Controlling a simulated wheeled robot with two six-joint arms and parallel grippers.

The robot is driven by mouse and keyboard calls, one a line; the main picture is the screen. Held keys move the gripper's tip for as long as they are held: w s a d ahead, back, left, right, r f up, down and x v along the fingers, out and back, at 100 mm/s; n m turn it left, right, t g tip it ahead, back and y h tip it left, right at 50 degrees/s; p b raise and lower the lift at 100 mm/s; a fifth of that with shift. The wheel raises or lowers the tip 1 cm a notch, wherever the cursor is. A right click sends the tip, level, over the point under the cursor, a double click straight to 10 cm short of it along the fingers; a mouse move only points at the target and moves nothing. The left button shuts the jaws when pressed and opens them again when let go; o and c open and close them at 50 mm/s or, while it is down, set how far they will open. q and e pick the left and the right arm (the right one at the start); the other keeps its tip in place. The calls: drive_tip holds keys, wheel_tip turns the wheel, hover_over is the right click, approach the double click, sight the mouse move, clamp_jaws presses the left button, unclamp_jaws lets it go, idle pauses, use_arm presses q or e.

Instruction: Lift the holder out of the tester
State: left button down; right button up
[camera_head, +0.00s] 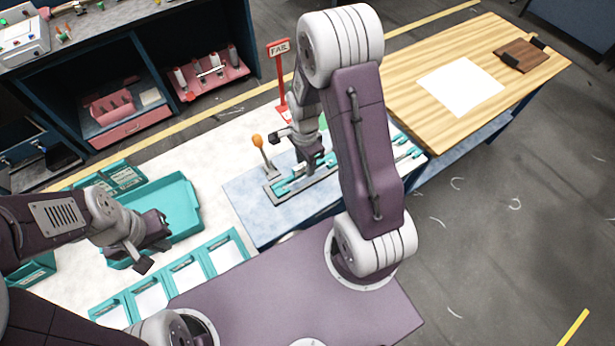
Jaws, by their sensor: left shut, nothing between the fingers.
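The tester (240,200) is a low bench unit with a pale blue-grey top, left of the middle. An orange-knobbed lever (258,143) stands on it. A long teal and grey piece, which looks like the holder (284,189), lies in the grey slot beside the lever. My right gripper (300,150) points down just above this piece. My arm hides part of it, and I cannot tell whether the fingers touch it or how far apart they are. My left gripper (152,243) is shut and empty over the teal tray (183,195), away from the tester.
A red FAIL sign (279,47) stands behind the tester. Several teal bins (225,250) line the front left of the white table. Shelves (140,60) with red fixtures are at the back left. A wooden table (510,50) with white paper (460,86) is at the right.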

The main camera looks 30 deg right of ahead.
sight(304, 164)
drive_tip(key=shift+w+a+f, duration=0.1)
drive_tip(key=shift+w, duration=0.4)
clamp_jaws()
drive_tip(key=shift+s+r, duration=0.25)
drive_tip(key=shift+r, duration=0.05)
drive_tip(key=shift+r+p, duration=0.3)
drive_tip(key=shift+p, duration=0.2)
use_arm(q)
drive_tip(key=shift+w+a+r, duration=0.1)
drive_tip(key=shift+w+r, duration=0.35)
drive_tip(key=shift+r, duration=0.1)
use_arm(e)
drive_tip(key=shift+w+r, duration=0.1)
drive_tip(key=shift+w, duration=0.05)
